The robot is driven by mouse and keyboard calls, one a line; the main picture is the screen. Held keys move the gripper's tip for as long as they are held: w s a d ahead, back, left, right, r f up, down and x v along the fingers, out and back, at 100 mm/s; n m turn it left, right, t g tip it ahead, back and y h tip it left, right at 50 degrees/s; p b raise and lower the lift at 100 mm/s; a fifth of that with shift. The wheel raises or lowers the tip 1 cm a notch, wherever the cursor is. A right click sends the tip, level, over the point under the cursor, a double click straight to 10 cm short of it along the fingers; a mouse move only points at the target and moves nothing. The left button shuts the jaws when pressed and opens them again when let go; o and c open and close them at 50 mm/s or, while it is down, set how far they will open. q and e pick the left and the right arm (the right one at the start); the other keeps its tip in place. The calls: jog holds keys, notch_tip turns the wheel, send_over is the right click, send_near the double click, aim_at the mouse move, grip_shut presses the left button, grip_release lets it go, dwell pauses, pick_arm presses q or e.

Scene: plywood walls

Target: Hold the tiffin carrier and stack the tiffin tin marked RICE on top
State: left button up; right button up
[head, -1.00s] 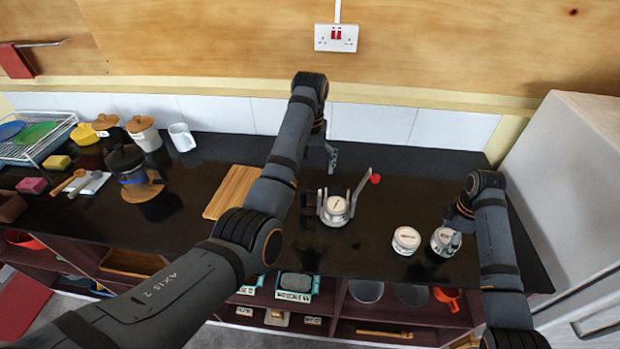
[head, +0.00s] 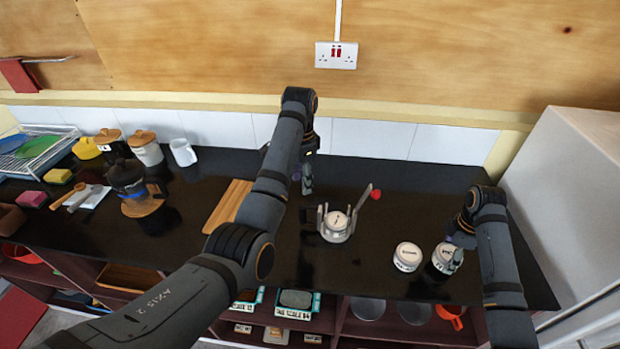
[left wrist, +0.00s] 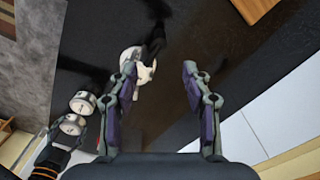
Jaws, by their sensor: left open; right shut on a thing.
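The tiffin carrier (head: 334,236) stands on the dark counter, a pale round tin in its frame, with a handle ending in a red knob (head: 375,194). My left gripper (head: 307,183) is open and empty, behind and left of the carrier. In the left wrist view the carrier (left wrist: 140,70) shows near the left finger of my left gripper (left wrist: 158,70). My right gripper (head: 460,238) is shut on the right-hand tin (head: 444,260). Another tin (head: 407,257) stands just left of it. The labels are too small to read surely.
A wooden board (head: 229,203) lies left of the carrier, partly behind my left arm. A coffee pot (head: 127,178), canisters (head: 146,150) and a dish rack (head: 35,150) fill the left side. A tall white cabinet (head: 580,180) bounds the right. The counter behind the tins is clear.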

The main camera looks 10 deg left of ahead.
aim_at(302, 204)
pick_arm(q)
notch_tip(302, 204, down, 12)
dwell(0.6)
jog(key=shift+c, duration=0.4)
grip_shut()
grip_release()
